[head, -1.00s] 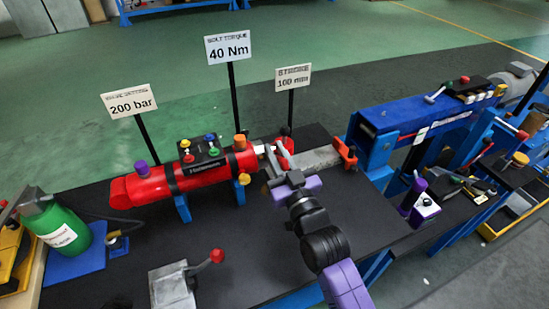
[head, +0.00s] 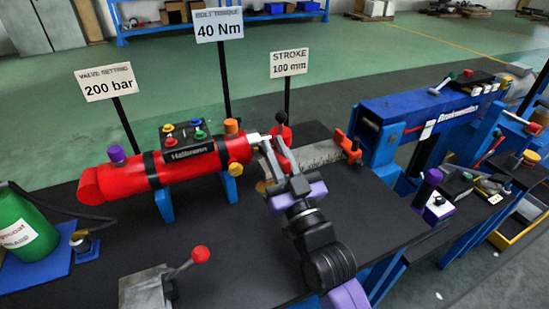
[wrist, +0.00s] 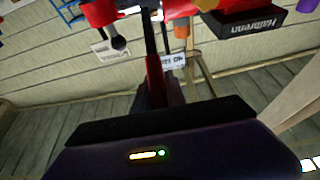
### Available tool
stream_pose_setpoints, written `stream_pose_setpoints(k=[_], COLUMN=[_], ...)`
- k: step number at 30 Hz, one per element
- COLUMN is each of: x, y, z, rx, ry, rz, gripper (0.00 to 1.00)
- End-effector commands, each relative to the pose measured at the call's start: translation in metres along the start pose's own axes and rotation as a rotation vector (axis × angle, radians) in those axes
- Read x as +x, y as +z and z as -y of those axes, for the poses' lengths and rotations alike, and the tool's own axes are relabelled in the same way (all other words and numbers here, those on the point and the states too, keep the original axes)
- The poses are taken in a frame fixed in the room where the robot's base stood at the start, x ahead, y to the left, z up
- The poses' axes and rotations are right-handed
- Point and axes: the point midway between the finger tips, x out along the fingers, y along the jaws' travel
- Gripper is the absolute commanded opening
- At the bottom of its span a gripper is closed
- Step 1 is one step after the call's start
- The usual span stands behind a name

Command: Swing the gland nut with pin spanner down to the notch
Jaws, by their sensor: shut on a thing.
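The red cylinder (head: 165,172) lies across blue supports on the black bench, with the gland nut at its right end by the light rod (head: 316,154). A red bar (head: 284,154), seemingly the pin spanner's handle, stands at that end; it also shows in the wrist view (wrist: 155,78). My gripper (head: 276,153) is shut on the spanner, reaching in from the front right. The jaws partly hide the grip and the nut. I cannot make out the notch.
Sign posts for 200 bar (head: 108,82), 40 Nm (head: 219,25) and 100 mm (head: 289,63) stand behind the cylinder. A grey block with a red-knobbed lever (head: 146,290) stands in front. A blue beam stand (head: 420,112) is at the right. Bare bench top lies between.

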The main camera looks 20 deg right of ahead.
Motion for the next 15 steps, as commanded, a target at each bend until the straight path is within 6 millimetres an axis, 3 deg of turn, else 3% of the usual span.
stream_pose_setpoints(k=[1,14,15], x=[-0.0033,-0.0036,-0.0036], y=[0.0066,0.0043,0.0043], z=[0.001,0.0004,0.0004], rx=[0.0,0.0,0.0], ry=[-0.002,-0.001,-0.001], rz=[0.0,-0.008,-0.008], gripper=[0.0,0.0,0.22])
